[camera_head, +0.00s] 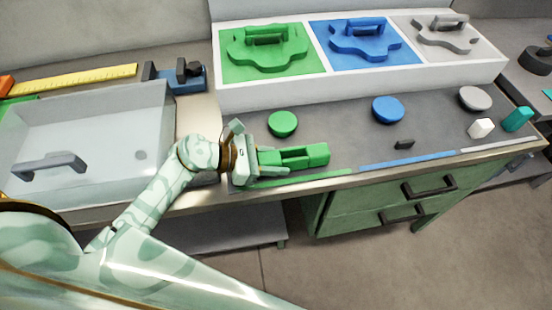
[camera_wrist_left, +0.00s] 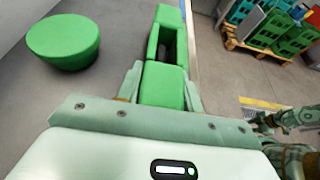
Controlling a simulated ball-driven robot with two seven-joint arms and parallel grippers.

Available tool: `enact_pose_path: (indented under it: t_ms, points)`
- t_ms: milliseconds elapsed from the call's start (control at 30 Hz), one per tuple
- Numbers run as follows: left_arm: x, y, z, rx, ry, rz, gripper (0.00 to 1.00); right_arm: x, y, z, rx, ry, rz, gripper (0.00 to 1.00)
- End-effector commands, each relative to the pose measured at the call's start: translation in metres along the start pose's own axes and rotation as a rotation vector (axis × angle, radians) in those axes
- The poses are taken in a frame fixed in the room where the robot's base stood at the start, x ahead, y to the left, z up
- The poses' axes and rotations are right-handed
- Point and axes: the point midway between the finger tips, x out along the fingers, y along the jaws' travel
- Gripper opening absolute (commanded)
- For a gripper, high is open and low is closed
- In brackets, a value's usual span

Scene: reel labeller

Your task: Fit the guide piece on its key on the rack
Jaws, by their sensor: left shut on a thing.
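My left gripper (camera_head: 260,161) is shut on one end of a green guide piece (camera_head: 309,153), a long block with an open slot. It holds the piece over or on the front of the grey counter; I cannot tell whether it touches. In the left wrist view the gripper (camera_wrist_left: 162,92) has a finger on each side of the piece's near end (camera_wrist_left: 163,85). The white rack (camera_head: 352,82) behind has green, blue and grey panels, each with a handled plate of its colour. I cannot make out the key. A pale part, perhaps my right gripper (camera_wrist_left: 282,121), shows small in the left wrist view.
Round knobs in green (camera_head: 282,123), blue (camera_head: 388,109) and grey (camera_head: 475,98) stand before the rack. A small dark block (camera_head: 404,144) and white and teal blocks (camera_head: 517,119) lie right. A clear-lidded tray (camera_head: 75,110) is left. Drawers are below.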

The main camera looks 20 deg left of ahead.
Motion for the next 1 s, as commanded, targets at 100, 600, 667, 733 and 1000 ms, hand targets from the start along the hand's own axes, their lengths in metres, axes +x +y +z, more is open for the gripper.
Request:
enact_pose_path:
  t_ms: [100,600,667,733,1000]
  points:
    - [-0.001,0.001,0.000,-0.001,0.001,0.002,0.07,0.000,0.000,0.000,0.000,0.000,0.000,0.36]
    - [-0.002,0.002,-0.001,0.000,0.003,0.004,0.62,0.000,0.000,0.000,0.000,0.000,0.000,0.36]
    - [-0.002,0.002,-0.001,0.000,0.003,0.004,0.62,0.000,0.000,0.000,0.000,0.000,0.000,0.36]
    - [-0.002,0.002,0.000,0.000,0.002,0.004,0.62,-0.001,0.000,0.000,0.001,0.000,0.000,0.36]
    - [-0.016,0.002,0.036,0.004,-0.003,0.006,0.62,-0.029,0.003,-0.008,0.001,0.018,0.006,0.36]
